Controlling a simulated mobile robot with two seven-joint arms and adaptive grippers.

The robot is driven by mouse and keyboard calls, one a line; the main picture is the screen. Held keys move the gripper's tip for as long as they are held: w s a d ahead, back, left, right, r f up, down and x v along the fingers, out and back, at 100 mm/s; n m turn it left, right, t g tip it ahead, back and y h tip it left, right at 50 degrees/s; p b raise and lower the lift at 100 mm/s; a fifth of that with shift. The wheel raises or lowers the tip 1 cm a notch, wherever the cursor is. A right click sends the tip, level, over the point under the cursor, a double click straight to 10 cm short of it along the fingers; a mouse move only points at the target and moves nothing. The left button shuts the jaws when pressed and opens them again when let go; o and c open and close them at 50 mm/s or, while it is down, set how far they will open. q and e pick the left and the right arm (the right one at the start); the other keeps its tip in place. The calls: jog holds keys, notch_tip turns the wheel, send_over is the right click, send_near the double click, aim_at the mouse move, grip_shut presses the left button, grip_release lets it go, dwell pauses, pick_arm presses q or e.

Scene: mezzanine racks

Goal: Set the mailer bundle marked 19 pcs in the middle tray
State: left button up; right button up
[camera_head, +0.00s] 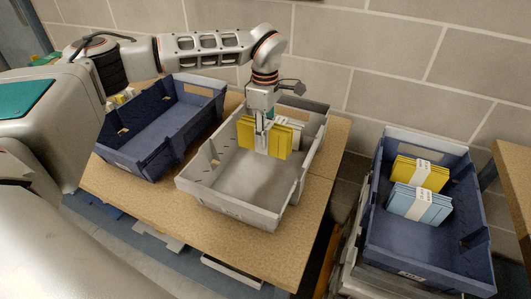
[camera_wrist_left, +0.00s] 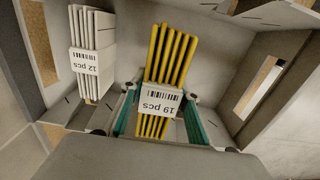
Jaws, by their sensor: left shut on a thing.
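The yellow mailer bundle (camera_head: 280,140) has a white band that reads 19 pcs in the left wrist view (camera_wrist_left: 172,55). My left gripper (camera_head: 262,140) comes down from above and is shut on it, with teal fingers on both sides of the band. Bundle and gripper are at the back part of the grey middle tray (camera_head: 238,208), within its walls. I cannot tell whether the bundle touches the tray floor. A white bundle (camera_wrist_left: 92,50) marked 12 pcs stands beside it in the same tray. My right gripper is not in view.
A blue tray (camera_head: 147,158) stands left of the grey tray on the wooden table (camera_head: 262,240). Another blue tray (camera_head: 415,248) at the right holds a yellow bundle (camera_head: 422,172) and a light-blue bundle (camera_head: 418,204). The front of the grey tray is clear. A block wall rises behind.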

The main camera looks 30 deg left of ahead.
pick_arm(q)
jog(key=shift+f, duration=3.55)
jog(key=shift+f, duration=0.15)
jog(key=o, duration=1.1)
notch_tip(320, 180, up, 12)
jog(key=shift+r, duration=0.15)
